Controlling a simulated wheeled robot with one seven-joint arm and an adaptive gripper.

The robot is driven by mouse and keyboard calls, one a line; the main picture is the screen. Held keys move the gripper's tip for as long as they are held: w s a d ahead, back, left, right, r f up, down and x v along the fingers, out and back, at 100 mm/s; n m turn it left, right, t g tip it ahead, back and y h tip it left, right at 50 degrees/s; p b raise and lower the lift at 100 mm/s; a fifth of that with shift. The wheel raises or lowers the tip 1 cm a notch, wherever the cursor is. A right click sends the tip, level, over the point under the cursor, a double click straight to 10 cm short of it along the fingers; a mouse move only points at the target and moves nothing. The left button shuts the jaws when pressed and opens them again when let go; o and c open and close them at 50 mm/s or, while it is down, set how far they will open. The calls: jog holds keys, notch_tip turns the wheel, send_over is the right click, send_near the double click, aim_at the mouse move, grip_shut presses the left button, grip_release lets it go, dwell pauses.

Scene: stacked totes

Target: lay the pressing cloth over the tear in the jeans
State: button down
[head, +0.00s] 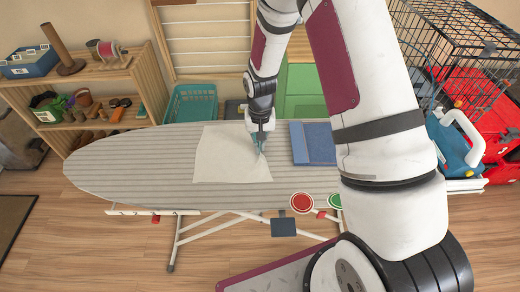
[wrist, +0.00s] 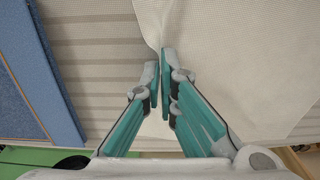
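The pressing cloth (head: 218,158) is an off-white sheet lying on the striped ironing board (head: 110,163), left of the jeans. The folded blue jeans (head: 315,143) lie on the board to the right of my gripper (head: 261,142); no tear can be made out. In the wrist view, the cloth (wrist: 235,60) fills the right side and the jeans (wrist: 35,75) show at the left edge. My gripper (wrist: 160,75) is pinched on the cloth near its edge, with a crease running from the fingertips. The bit between the fingers is mostly hidden.
A teal basket (head: 190,103) stands behind the board. A wooden shelf (head: 95,75) with spools and tools is at the left. A blue iron-like object (head: 455,140) stands at the board's right end, near a wire cage (head: 460,40). Red and green discs are at the front edge.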

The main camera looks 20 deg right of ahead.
dwell(0.7)
jog(key=shift+r+p, duration=0.65)
jog(key=shift+r, duration=0.95)
jog(key=shift+f, duration=0.1)
jog(key=s+d+r+p, duration=0.2)
jog(key=d+r+p, duration=0.2)
jog(key=d+r, duration=0.75)
jog(key=s+d+r+p, duration=0.2)
jog(key=d+r+p, duration=0.2)
jog(key=d+r, duration=0.7)
jog(key=shift+s+d+f+b, duration=1.2)
jog(key=shift+s+d+f, duration=0.2)
jog(key=shift+d+f, duration=2.25)
jog(key=shift+s+d+f+b, duration=1.3)
jog(key=shift+d+f, duration=2.15)
jog(key=shift+d, duration=0.35)
jog(key=shift+s+d+f+b, duration=1.15)
jog(key=shift+s+d+f, duration=0.3)
jog(key=shift+d+f, duration=2.2)
